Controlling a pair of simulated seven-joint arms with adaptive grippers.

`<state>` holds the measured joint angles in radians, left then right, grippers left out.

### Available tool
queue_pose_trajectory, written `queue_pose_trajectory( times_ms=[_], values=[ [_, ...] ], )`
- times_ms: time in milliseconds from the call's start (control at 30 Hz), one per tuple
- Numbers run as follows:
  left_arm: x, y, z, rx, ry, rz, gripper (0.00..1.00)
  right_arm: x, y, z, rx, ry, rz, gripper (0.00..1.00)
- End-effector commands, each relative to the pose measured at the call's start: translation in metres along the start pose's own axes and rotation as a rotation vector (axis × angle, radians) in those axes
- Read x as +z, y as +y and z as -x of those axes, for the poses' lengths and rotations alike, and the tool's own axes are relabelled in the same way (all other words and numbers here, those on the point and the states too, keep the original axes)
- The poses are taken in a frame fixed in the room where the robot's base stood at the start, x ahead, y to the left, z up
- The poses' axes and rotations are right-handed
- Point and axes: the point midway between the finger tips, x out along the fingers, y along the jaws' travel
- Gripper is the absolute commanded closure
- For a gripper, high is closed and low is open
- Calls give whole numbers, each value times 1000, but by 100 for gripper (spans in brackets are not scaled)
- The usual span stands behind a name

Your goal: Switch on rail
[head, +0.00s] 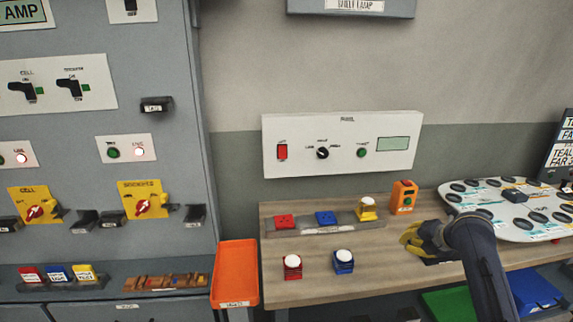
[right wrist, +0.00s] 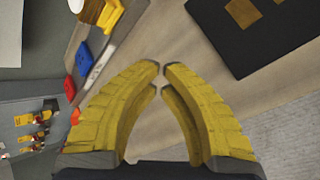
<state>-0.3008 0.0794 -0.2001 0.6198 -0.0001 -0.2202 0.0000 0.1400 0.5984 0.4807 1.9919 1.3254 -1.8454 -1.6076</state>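A grey rail (head: 305,230) lies along the bench. A red block (head: 284,221), a blue block (head: 326,218) and a yellow block with a white dome (head: 367,207) sit along it. In front stand a red block with a white dome (head: 292,266) and a blue block with a white dome (head: 344,261), apart from the rail. My right gripper (head: 410,240) is low over the bench, right of these. In the right wrist view its yellow fingers (right wrist: 161,68) nearly meet at the tips, with nothing between them; the rail (right wrist: 108,46) shows left of them. My left gripper is out of view.
An orange box with a green button (head: 403,197) stands at the back of the bench. A white panel (head: 400,160) is on the wall. An orange tray (head: 235,272) is at the left. A white board with dark ovals (head: 530,232) lies right, near my arm.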

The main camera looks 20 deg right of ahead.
Motion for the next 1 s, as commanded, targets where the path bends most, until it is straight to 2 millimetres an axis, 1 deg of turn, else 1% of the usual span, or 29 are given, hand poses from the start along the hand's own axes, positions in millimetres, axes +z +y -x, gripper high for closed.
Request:
queue_pose_trajectory(
  times_ms=[33, 100, 300, 433, 500, 533, 767, 867, 1000],
  values=[
    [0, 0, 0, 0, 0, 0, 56, -14, 21, 0, 54, 25, 20, 100],
    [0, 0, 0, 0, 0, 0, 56, -29, 43, 2, 114, 53, 52, 100],
    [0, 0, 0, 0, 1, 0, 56, -63, 96, 10, 255, 106, 133, 100],
    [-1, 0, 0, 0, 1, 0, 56, -81, 126, 16, 332, 123, 183, 100],
    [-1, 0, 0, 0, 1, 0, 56, -89, 144, 13, 359, 117, 215, 100],
    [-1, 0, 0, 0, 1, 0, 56, -92, 151, 9, 360, 109, 227, 100],
    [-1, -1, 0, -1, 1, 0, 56, -96, 177, -16, 325, 34, 290, 100],
    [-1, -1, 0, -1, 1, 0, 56, -99, 194, -29, 306, -13, 332, 100],
    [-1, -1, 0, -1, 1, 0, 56, -105, 223, -46, 279, -99, 412, 100]
  ],
)
